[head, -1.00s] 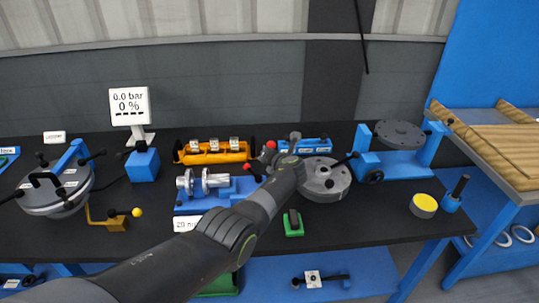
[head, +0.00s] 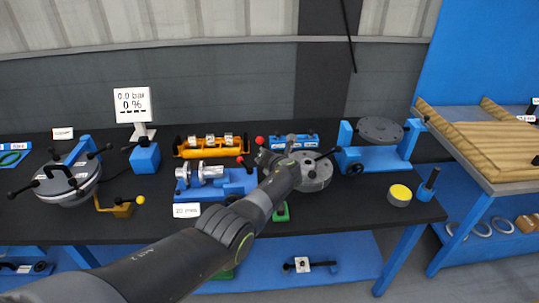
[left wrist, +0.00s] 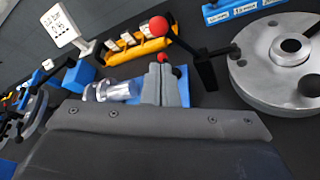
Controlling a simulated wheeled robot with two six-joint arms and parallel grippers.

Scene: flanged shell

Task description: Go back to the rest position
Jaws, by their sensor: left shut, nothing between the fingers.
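My left arm comes in from the lower left in the head view and reaches over the black bench. I cannot tell whether the gripper touches anything. My right gripper is in neither view.
An orange rack (head: 211,147) and a gauge display (head: 132,105) stand at the back. A round lidded vessel (head: 68,184) is at the left. A blue stand with a grey disc (head: 380,130) and a yellow-topped cylinder (head: 399,195) are at the right. The bench's front strip is mostly clear.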

